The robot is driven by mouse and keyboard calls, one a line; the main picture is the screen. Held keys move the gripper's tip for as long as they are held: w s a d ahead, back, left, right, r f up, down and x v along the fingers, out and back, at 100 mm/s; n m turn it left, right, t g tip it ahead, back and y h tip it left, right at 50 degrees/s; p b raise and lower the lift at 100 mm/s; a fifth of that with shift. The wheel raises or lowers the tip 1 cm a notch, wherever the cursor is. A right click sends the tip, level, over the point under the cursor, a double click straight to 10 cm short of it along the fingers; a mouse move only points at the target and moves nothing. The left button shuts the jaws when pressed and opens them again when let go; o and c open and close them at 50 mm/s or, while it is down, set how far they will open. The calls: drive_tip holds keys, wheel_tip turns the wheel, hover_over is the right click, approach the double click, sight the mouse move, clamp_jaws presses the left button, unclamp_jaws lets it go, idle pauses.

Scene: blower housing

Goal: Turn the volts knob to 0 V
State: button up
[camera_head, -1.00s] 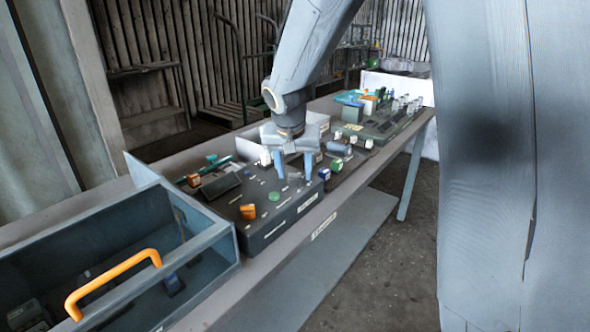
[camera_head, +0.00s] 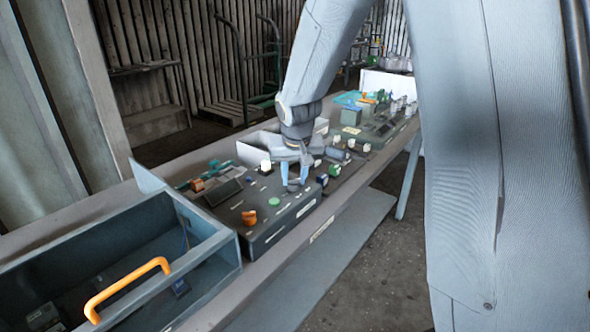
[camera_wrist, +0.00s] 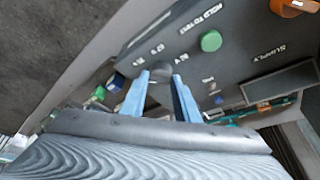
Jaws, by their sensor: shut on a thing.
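The volts knob (camera_wrist: 160,71) is a round dark grey knob on the dark sloped panel (camera_wrist: 232,67), with small voltage marks beside it that are too blurred to read surely. My gripper (camera_wrist: 161,82) has its two blue fingers on either side of the knob and is shut on it. In the head view my gripper (camera_head: 294,181) points down onto the right part of the panel, and the knob is hidden there by the fingers. Which mark the knob points to cannot be told.
A green button (camera_wrist: 211,41) marked "HOLD TO TEST" and an orange knob (camera_head: 249,217) sit on the same panel. Green and blue blocks (camera_head: 322,179) are close to the fingers. An open box with an orange handle (camera_head: 125,285) stands front left.

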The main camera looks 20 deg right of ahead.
drive_tip(key=shift+d+r+n+y+p, duration=0.15)
drive_tip(key=shift+n+y+p, duration=0.25)
drive_tip(key=shift+n+p, duration=0.6)
drive_tip(key=shift+w+f+n+y+b, duration=0.1)
drive_tip(key=shift+f+n+y+b, duration=0.1)
drive_tip(key=shift+n+y+b, duration=0.35)
drive_tip(key=n+b, duration=0.2)
drive_tip(key=b, duration=0.1)
drive_tip(key=n+b, duration=0.1)
drive_tip(key=b, duration=0.2)
drive_tip(key=shift+w+d+f+n+y, duration=0.1)
drive_tip(key=shift+d+f+n+y, duration=0.05)
drive_tip(key=shift+n+y, duration=0.2)
drive_tip(key=n+b, duration=0.2)
drive_tip(key=b, duration=0.1)
drive_tip(key=shift+r+g+y, duration=0.2)
drive_tip(key=shift+g+y, duration=0.1)
drive_tip(key=shift+y, duration=0.1)
drive_tip(key=shift+n+b, duration=0.3)
drive_tip(key=o, duration=1)
drive_tip(key=shift+o, duration=0.2)
drive_tip(key=shift+r, duration=0.1)
drive_tip(key=v, duration=0.7)
drive_tip(key=shift+d+r+b, duration=0.2)
drive_tip(key=shift+r+b, duration=0.15)
drive_tip(key=shift+b, duration=0.05)
